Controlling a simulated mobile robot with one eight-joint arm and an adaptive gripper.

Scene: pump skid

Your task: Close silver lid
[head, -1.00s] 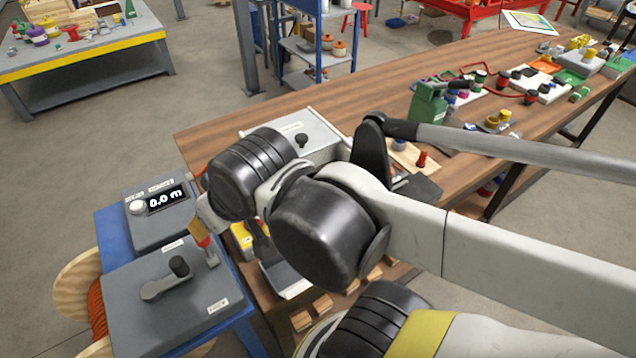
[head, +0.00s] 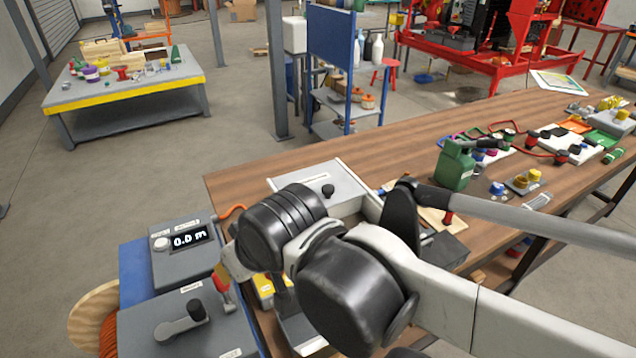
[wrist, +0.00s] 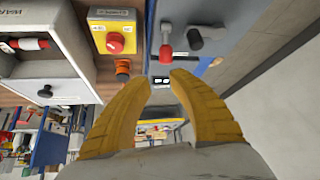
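I cannot clearly pick out a silver lid. The likeliest match is the pale grey-white panel with a black knob (head: 300,184) on the near end of the wooden bench, behind my arm. In the wrist view, a white box front with a black knob (wrist: 70,100) is at left, with a red-ended cylinder in a recess above it. My gripper (wrist: 168,76) has two yellow fingers, tips apart, with nothing between them. It is right of the white box, close to a red-handled lever (wrist: 165,40). My arm largely hides the gripper in the head view.
A grey box with a black crank (head: 182,322) and a display unit reading 0.0 m (head: 188,240) stand on a blue stand at left. A yellow box with a red button (wrist: 114,40) is near the fingers. The wooden bench (head: 400,150) holds a green can (head: 455,165) and small parts.

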